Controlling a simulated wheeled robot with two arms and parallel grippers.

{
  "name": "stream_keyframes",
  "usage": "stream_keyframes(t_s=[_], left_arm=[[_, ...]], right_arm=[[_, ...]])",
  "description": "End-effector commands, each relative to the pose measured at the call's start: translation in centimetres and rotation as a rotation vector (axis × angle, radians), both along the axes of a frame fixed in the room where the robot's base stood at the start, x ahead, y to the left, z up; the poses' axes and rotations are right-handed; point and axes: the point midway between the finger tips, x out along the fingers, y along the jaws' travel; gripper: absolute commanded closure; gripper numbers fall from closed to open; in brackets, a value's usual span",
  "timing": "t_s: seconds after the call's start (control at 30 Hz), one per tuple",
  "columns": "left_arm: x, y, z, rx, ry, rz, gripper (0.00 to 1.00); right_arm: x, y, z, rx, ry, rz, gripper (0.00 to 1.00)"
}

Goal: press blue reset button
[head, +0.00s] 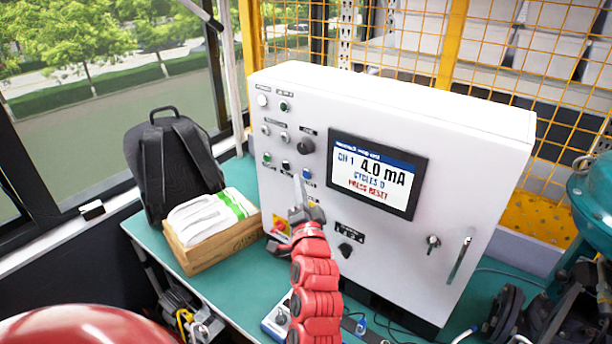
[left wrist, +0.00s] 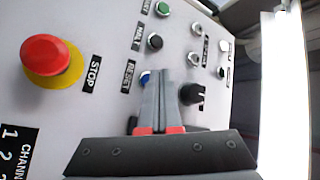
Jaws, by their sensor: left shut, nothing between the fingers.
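The blue reset button (head: 307,174) sits on the front of the white control cabinet, left of the screen and at the right end of a row with a green and a black button. In the left wrist view the blue button (left wrist: 145,77) is partly hidden behind my fingers, beside its RESET label. My left gripper (head: 297,182) is shut and empty, its fingers pointing at the panel just beside and below the blue button. In the wrist view its fingertips (left wrist: 160,73) overlap the button's edge; I cannot tell whether they touch it. My right gripper is not in view.
The screen (head: 378,175) reads 4.0 mA, CYCLES 0, PRESS RESET. A red stop button (left wrist: 50,56) is on the panel, with a black knob (head: 306,146) above the blue button. A backpack (head: 172,165) and a wooden box (head: 215,248) stand on the left of the green bench.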

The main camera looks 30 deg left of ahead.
Motion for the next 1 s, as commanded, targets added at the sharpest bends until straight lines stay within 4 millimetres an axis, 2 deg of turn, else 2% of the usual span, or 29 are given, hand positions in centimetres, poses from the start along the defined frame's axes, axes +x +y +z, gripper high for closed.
stream_keyframes(t_s=[0.47, 1.0], left_arm=[[0.8, -0.1, -0.2, 0.002, 0.0, -0.001, 1.0], [1.0, -0.1, -0.1, 0.0, 0.001, 0.0, 1.0]], right_arm=[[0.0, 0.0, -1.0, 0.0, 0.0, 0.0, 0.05], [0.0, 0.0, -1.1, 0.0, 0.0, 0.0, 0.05]])
